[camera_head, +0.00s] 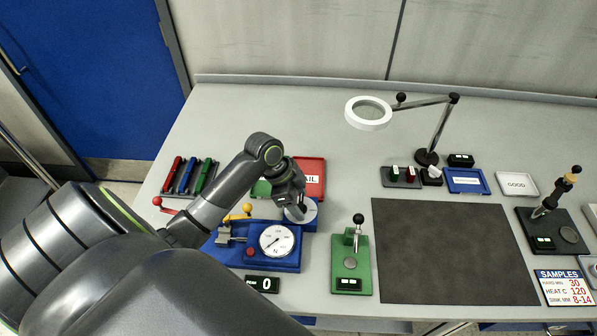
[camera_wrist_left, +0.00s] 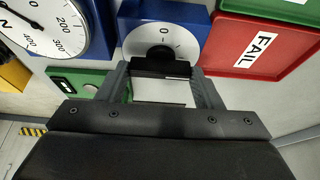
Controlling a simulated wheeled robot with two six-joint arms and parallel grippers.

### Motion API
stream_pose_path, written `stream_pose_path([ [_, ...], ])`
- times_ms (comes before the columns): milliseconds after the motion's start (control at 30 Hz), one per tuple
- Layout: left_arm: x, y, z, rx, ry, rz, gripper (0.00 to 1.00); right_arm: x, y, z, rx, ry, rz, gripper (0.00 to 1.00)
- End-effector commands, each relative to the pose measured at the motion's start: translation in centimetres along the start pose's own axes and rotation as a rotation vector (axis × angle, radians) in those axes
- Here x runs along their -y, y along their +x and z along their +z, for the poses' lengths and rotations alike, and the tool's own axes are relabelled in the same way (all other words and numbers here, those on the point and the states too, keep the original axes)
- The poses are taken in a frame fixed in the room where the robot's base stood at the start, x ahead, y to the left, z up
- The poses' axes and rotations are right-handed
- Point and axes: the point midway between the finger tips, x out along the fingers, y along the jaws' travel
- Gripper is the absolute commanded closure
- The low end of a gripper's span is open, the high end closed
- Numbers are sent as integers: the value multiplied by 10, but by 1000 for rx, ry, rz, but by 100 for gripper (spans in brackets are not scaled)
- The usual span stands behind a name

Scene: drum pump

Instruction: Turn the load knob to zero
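The load knob shows in the left wrist view as a black bar (camera_wrist_left: 160,68) in front of a white dial plate (camera_wrist_left: 152,32) marked 0, on a blue housing. A dark mark stands below the 0. In the head view the dial plate (camera_head: 305,213) is partly hidden by my left gripper (camera_head: 297,210). The two fingers of my left gripper (camera_wrist_left: 161,80) stand apart, one at each end of the black bar, very close to it. I cannot tell whether they touch it. My right gripper is not in view.
A white round gauge (camera_head: 277,241) sits beside the knob on the blue base (camera_head: 268,264). A red FAIL tray (camera_head: 314,190) lies just behind. A green press stand (camera_head: 351,277) is to the right, then a dark mat (camera_head: 450,250). A counter (camera_head: 264,284) reads 0.

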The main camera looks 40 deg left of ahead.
Motion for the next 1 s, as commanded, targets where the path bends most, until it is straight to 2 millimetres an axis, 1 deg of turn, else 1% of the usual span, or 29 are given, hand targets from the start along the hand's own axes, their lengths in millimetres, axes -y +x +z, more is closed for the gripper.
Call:
stream_pose_path([
  [67,0,0,0,0,0,1,63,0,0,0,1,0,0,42],
  [267,0,-1,0,-1,-15,-4,63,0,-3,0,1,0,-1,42],
  [467,-1,-4,-2,-1,-84,-32,63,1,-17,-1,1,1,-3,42],
  [667,-3,-6,-3,-2,-221,-87,63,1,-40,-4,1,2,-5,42],
  [1000,-4,-5,-4,-2,-517,-210,63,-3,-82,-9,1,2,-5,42],
])
